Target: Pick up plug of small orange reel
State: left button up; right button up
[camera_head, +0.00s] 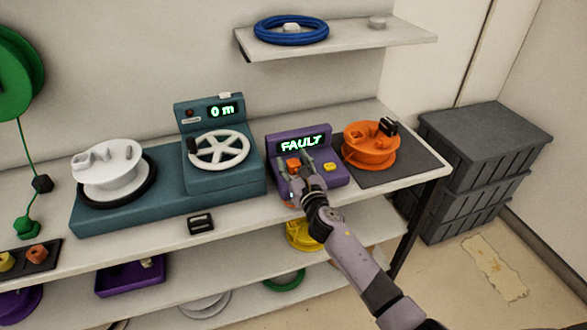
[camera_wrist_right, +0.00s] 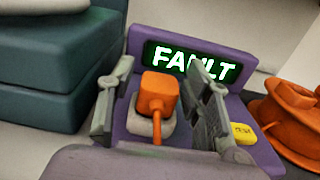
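The small orange reel (camera_head: 372,150) sits on a dark mat at the right end of the bench; part of it shows in the right wrist view (camera_wrist_right: 288,118). An orange plug (camera_wrist_right: 158,88) stands in a pale socket on the purple tester (camera_head: 327,170), its cord hanging toward me. The tester's screen reads "FAULT". My right gripper (camera_wrist_right: 160,100) is open, with one finger on each side of the plug. Clear gaps show between the fingers and the plug in the right wrist view. In the head view, the gripper (camera_head: 296,163) partly covers the plug. My left gripper is out of view.
A yellow button (camera_head: 330,167) is on the tester, right of the plug. A teal winder (camera_head: 218,172) with a white wheel stands close on the left. A small black block (camera_head: 200,222) lies near the bench's front edge. Grey crates (camera_head: 480,160) stand right of the bench.

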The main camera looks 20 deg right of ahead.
jog(key=c, duration=0.9)
grip_shut()
jog(key=shift+r, duration=0.15)
